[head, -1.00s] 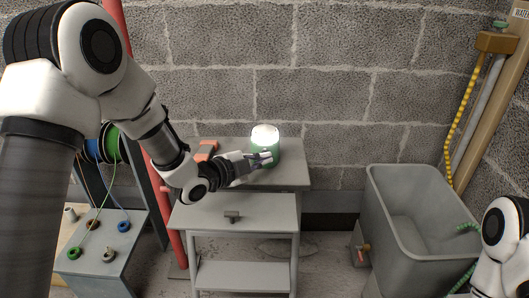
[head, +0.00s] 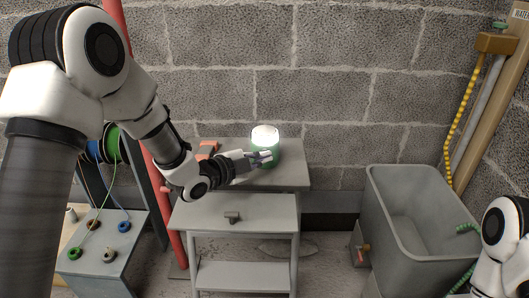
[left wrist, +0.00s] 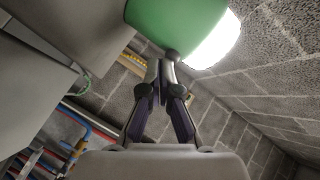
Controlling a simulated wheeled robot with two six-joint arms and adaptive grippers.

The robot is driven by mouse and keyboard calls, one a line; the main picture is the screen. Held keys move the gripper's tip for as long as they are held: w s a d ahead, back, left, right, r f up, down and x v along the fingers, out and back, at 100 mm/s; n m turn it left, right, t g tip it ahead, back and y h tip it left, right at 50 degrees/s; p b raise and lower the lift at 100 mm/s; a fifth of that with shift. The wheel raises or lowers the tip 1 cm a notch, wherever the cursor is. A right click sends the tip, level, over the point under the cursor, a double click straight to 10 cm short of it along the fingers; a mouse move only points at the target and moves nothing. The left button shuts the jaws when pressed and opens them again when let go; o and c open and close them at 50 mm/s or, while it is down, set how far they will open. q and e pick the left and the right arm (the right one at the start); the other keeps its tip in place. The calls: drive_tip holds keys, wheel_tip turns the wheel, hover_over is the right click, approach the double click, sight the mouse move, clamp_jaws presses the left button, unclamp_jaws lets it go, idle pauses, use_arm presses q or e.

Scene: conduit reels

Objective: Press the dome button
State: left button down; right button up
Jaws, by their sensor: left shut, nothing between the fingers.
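A green lamp (head: 272,147) with a glowing white top (head: 264,134) stands on the upper grey shelf by the wall. In the left wrist view the green body (left wrist: 175,20) fills the top, with the bright top (left wrist: 216,42) to its right. A small dark greenish knob (left wrist: 171,54) on the green body, possibly the dome button, is right at my fingertips. My left gripper (head: 268,156) is shut and empty, in front of the lamp. It also shows in the left wrist view (left wrist: 163,70). I cannot tell whether it touches the knob or presses it.
A red and grey object (head: 207,149) lies behind my left forearm. A small grey block (head: 232,217) sits on the lower step. A grey tub (head: 420,220) stands at the right, and cable reels (head: 105,147) hang at the left.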

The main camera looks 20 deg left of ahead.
idle(0.4)
use_arm(q)
drive_tip(key=shift+s+d, duration=0.15)
drive_tip(key=shift+s, duration=0.3)
drive_tip(key=shift+s, duration=0.1)
drive_tip(key=s, duration=0.2)
drive_tip(key=s+d+b, duration=0.1)
drive_tip(key=s, duration=0.2)
drive_tip(key=shift+s+d, duration=0.3)
drive_tip(key=shift+d, duration=0.05)
